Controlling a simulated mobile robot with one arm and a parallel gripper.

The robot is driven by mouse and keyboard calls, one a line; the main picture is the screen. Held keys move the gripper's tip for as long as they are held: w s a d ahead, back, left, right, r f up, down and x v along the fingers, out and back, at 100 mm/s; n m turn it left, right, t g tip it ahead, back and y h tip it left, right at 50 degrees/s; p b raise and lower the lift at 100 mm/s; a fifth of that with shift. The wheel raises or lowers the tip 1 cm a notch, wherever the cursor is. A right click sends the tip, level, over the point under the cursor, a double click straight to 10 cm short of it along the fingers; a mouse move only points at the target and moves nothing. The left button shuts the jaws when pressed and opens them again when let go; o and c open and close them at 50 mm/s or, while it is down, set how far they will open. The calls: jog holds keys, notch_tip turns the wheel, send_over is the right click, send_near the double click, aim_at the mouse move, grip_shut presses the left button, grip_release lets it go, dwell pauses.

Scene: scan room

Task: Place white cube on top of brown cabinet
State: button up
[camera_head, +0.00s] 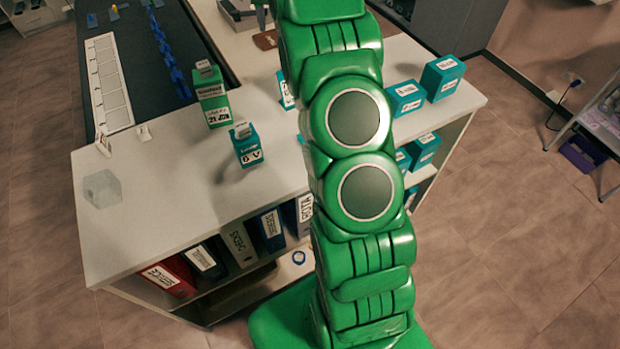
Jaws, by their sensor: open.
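A pale, see-through whitish cube (102,188) sits on the left corner of a white-topped shelf unit (150,230); it is the only thing here that looks like the white cube. I cannot make out a clearly brown cabinet. A dark grey-brown cabinet-like block stands at the upper right (462,22), cut off by the picture's top edge. My green arm rises through the middle of the view and leaves it at the top. My gripper is out of view, and the arm hides part of the white top.
A green box (212,100) and a teal box (246,146) stand on the white top. More teal boxes (443,78) stand at its right end. A metal-legged table (600,125) stands far right. Floor is clear at lower right.

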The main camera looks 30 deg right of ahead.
jog(key=s+a+r+n, duration=0.1)
jog(key=s+a+r, duration=0.25)
jog(key=s, duration=0.45)
jog(key=s+a+r+n, duration=0.1)
jog(key=s+a+r, duration=0.1)
jog(key=s+a, duration=0.45)
jog(key=s+a+r+n, duration=0.1)
jog(key=s+a+r, duration=0.15)
jog(key=s, duration=0.75)
jog(key=s+a+f+n, duration=0.2)
jog(key=s, duration=1.2)
jog(key=s+a+f+n+g, duration=0.1)
jog(key=s+a+f+n, duration=0.1)
jog(key=s, duration=1.2)
jog(key=shift+s+a+f, duration=0.2)
jog(key=shift+a+f, duration=0.35)
jog(key=shift+a, duration=0.05)
